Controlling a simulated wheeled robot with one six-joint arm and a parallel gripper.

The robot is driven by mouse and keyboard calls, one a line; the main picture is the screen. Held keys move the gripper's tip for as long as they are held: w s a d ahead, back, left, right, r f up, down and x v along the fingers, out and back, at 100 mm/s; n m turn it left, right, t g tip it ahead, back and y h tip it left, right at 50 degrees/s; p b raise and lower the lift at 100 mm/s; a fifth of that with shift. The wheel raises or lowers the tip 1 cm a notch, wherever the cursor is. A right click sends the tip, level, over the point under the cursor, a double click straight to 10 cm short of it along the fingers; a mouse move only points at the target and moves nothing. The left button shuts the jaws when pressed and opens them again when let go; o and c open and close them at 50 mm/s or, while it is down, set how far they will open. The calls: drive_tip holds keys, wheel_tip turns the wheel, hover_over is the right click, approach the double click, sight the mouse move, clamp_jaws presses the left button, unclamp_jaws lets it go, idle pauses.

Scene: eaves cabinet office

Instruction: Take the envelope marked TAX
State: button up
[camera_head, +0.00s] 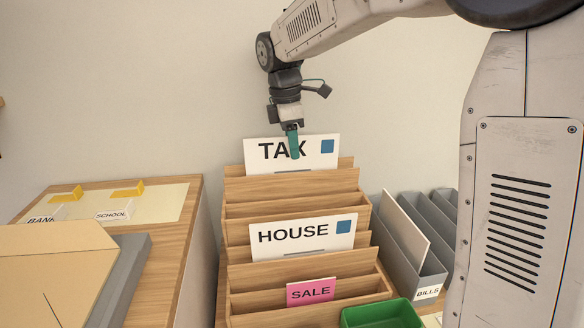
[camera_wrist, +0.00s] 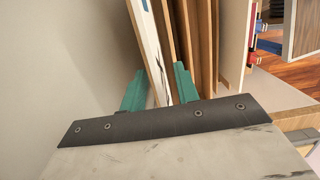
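The TAX envelope (camera_head: 313,161) is white with a blue square at its upper right. It stands upright in the rearmost slot of the stepped wooden rack (camera_head: 290,188). My gripper (camera_head: 294,146) points down at its top edge, and one teal finger covers part of the lettering. In the wrist view, my gripper (camera_wrist: 159,70) has its two teal fingers apart, with the pale envelope edge (camera_wrist: 148,45) between them. A gap shows on the left finger's side; contact on the right is unclear. The envelope's lower part is hidden in the rack.
A HOUSE envelope (camera_head: 300,250) and a pink SALE card (camera_head: 311,291) stand in lower tiers. A green tray (camera_head: 382,316) is in front. Grey BILLS holders (camera_head: 432,268) stand at right. BANK and SCHOOL labels lie on the left cabinet (camera_head: 160,205). The wall is close behind.

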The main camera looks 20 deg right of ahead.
wheel_tip(320, 180, down, 2)
drive_tip(key=shift+d, duration=0.15)
drive_tip(key=shift+c, duration=0.3)
clamp_jaws()
